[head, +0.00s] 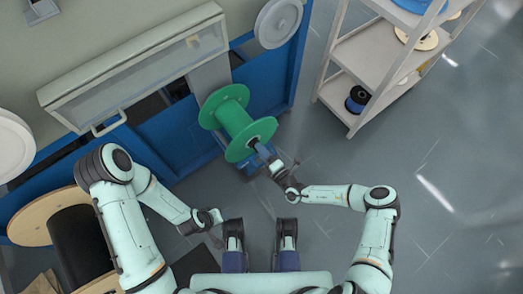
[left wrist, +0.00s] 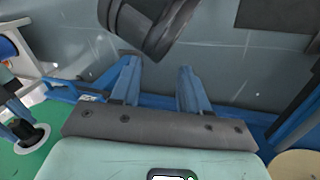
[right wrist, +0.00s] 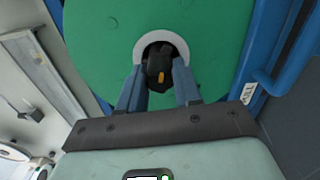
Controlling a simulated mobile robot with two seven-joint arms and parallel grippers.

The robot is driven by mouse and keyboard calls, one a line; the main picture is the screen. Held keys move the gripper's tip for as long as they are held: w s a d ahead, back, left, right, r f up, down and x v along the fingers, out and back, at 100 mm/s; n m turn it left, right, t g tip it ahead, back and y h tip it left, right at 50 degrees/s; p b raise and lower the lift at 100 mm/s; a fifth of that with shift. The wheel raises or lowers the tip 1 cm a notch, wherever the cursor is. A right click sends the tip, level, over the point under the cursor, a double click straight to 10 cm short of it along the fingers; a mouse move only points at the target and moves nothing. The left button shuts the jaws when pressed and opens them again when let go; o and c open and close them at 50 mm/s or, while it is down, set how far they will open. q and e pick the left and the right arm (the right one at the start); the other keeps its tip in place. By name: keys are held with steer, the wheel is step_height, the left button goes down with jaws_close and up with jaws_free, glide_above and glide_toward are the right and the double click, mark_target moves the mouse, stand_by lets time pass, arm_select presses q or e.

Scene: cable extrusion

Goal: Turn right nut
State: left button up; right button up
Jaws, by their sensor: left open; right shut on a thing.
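The green spool (head: 232,118) sits on the blue machine frame, and its flange (right wrist: 100,30) fills the top of the right wrist view. The right nut (right wrist: 157,70) is a black knob with an orange mark at the white-ringed hub of the near flange. My right gripper (right wrist: 158,88) has its blue fingers on both sides of the nut and is shut on it.
The blue machine frame (head: 185,135) runs behind the spool. A grey shelf (head: 365,55) with spools stands at the right. A large wooden reel (head: 30,222) with black cable is at the lower left. The floor (head: 440,180) at the right is clear.

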arm_select(q)
steer(key=w+a+f+t+b, duration=0.1)
steer(key=w+a+f+b, duration=0.1)
steer(key=w+f+b, duration=0.15)
steer(key=s+a+f+g+b, duration=0.1)
steer(key=s+f+g+b, duration=0.2)
steer(key=s+f, duration=0.3)
steer(key=shift+s+a+f+n+y, duration=0.2)
steer(key=shift+s+n+y, duration=0.15)
steer(key=shift+s, duration=0.7)
arm_select(e)
steer(key=shift+n, duration=16.4)
arm_select(q)
steer(key=shift+w, duration=0.1)
